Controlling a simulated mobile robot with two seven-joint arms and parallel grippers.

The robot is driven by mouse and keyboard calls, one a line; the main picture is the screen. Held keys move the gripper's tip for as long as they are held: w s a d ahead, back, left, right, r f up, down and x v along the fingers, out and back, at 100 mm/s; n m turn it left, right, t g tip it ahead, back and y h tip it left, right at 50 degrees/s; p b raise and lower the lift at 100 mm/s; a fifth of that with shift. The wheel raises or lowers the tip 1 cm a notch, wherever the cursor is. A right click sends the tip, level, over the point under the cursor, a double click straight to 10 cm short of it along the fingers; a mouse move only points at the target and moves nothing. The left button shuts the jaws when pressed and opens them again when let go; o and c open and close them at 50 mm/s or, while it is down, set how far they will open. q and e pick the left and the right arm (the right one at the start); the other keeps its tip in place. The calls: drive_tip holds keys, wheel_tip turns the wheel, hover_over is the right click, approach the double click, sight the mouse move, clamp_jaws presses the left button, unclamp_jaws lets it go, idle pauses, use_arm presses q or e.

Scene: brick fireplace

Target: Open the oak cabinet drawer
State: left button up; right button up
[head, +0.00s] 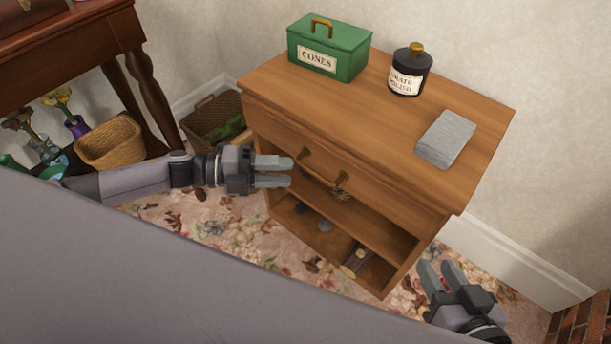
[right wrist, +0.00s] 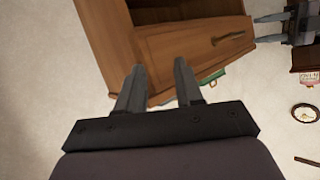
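The oak cabinet (head: 400,125) stands against the wall in the head view, with its drawer front (head: 375,185) below the top. The drawer looks shut. A wooden handle (head: 341,180) sticks out from it; it also shows in the right wrist view (right wrist: 228,39). My left gripper (head: 290,170) is open and empty, its fingers pointing right, in front of the drawer and just left of the handle. Whether it touches the drawer I cannot tell. My right gripper (head: 436,264) is open and empty beside the cabinet's lower right; its fingers (right wrist: 159,66) show apart in the right wrist view.
On the cabinet stand a green box (head: 330,50), a dark jar (head: 409,72) and a grey block (head: 446,138). Small items lie on the open shelf (head: 320,235) below. A dark basket (head: 213,118) and a wicker basket (head: 110,142) stand left.

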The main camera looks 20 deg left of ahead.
use_arm(q)
drive_tip(key=x, duration=0.5)
drive_tip(key=shift+w+d+b, duration=0.15)
drive_tip(key=shift+d+b, duration=0.2)
drive_tip(key=shift+b, duration=0.05)
clamp_jaws()
